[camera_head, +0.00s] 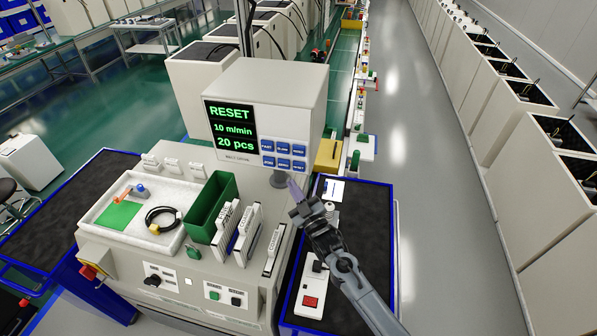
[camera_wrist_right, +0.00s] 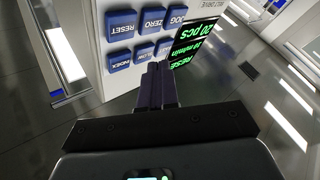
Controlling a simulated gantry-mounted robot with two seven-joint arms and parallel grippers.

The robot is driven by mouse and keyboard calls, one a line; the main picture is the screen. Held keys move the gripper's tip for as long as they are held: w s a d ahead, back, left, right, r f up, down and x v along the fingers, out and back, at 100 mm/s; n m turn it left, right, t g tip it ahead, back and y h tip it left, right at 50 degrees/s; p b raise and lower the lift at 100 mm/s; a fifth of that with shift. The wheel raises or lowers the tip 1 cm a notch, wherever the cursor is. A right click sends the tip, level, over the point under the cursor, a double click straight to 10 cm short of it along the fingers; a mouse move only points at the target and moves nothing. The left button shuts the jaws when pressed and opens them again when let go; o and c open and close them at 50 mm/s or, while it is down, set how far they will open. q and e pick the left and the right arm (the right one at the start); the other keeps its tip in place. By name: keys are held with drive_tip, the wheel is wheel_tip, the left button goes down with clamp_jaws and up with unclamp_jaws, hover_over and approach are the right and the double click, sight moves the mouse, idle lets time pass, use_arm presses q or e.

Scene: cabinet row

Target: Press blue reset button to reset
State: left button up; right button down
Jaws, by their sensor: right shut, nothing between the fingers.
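The blue RESET button (camera_head: 298,166) is the bottom right one of two rows of blue buttons on the white machine head's front panel. It also shows in the right wrist view (camera_wrist_right: 121,24), upside down at the upper left. The display (camera_head: 229,128) beside the buttons reads RESET, 10 m/min, 20 pcs in green. My right gripper (camera_head: 293,187) is shut and empty, its fingertips just below the RESET button in the head view. In the right wrist view its fingers (camera_wrist_right: 160,78) point toward the panel, between the buttons and the display, and do not cover RESET. My left gripper is not in view.
A bench top holds a white tray (camera_head: 97,213), a green bin (camera_head: 221,190) and upright white cards (camera_head: 248,233). A dark conveyor (camera_head: 372,235) with blue edges runs under my right arm. The grey aisle to the right is clear.

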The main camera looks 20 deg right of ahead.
sight(299, 166)
drive_tip(key=w+d+b, duration=0.1)
drive_tip(key=w, duration=0.1)
drive_tip(key=w+d+b, duration=0.1)
drive_tip(key=b, duration=0.1)
drive_tip(key=shift+w+d, duration=0.3)
drive_tip(key=shift+w, duration=0.05)
idle(0.4)
idle(0.7)
idle(0.7)
drive_tip(key=shift+w+d+b, duration=0.25)
drive_tip(key=shift+w+b, duration=0.1)
drive_tip(key=shift+b, duration=0.05)
idle(0.3)
